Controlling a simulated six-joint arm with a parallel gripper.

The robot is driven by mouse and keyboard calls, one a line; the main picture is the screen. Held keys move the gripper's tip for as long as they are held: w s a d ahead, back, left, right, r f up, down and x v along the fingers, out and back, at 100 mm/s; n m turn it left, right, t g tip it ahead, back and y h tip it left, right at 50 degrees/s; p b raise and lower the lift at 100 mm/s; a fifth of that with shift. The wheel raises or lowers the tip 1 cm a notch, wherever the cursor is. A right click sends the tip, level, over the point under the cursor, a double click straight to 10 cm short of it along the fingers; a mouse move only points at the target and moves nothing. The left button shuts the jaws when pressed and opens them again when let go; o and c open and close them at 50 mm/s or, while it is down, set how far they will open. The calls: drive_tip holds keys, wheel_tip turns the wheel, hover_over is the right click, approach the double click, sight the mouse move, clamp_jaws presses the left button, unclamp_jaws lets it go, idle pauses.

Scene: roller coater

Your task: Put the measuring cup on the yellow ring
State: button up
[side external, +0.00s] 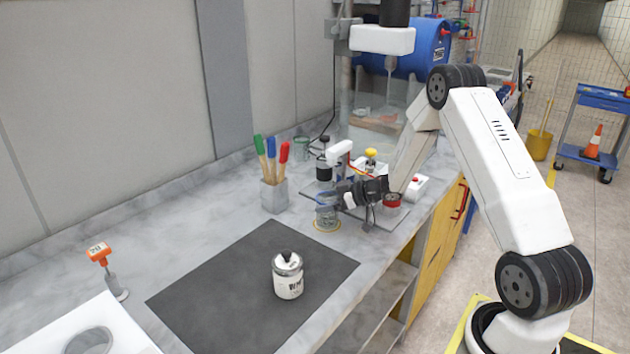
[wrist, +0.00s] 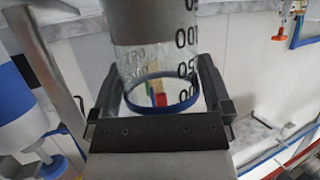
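The measuring cup (side external: 327,214) is clear with a blue rim. In the side view it is upright at the yellow ring (side external: 328,226) on the counter, and I cannot tell whether its base touches the surface. In the wrist view the cup (wrist: 150,55) shows black numerals and its blue rim between my fingers. My gripper (side external: 335,198) comes in from the right at the cup's upper part. In the wrist view both fingers of my gripper (wrist: 160,75) appear to close against the cup's sides. The ring is hidden in the wrist view.
A pen holder (side external: 273,195) with colored-handled tools stands left of the cup. The coater plate (side external: 388,216) with its devices lies just behind and right. A labelled can (side external: 288,277) stands on the dark mat (side external: 215,305) in front. An orange-topped tool (side external: 107,270) stands at the left.

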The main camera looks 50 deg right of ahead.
drive_tip(key=shift+r, duration=0.2)
drive_tip(key=shift+s+d+r, duration=0.1)
drive_tip(key=shift+s, duration=0.05)
drive_tip(key=v, duration=1.1)
drive_tip(key=shift+s, duration=0.25)
drive_tip(key=w+a+r+m+g+h, duration=0.2)
drive_tip(key=w+a+h, duration=0.2)
drive_tip(key=a+h, duration=0.3)
drive_tip(key=s+a+f+m+g+y, duration=0.1)
drive_tip(key=s+a+g, duration=0.6)
drive_tip(key=s+a, duration=0.8)
drive_tip(key=a+m+y, duration=0.1)
drive_tip(key=a, duration=0.2)
drive_tip(key=shift+f+g, duration=0.15)
drive_tip(key=shift+g, duration=0.25)
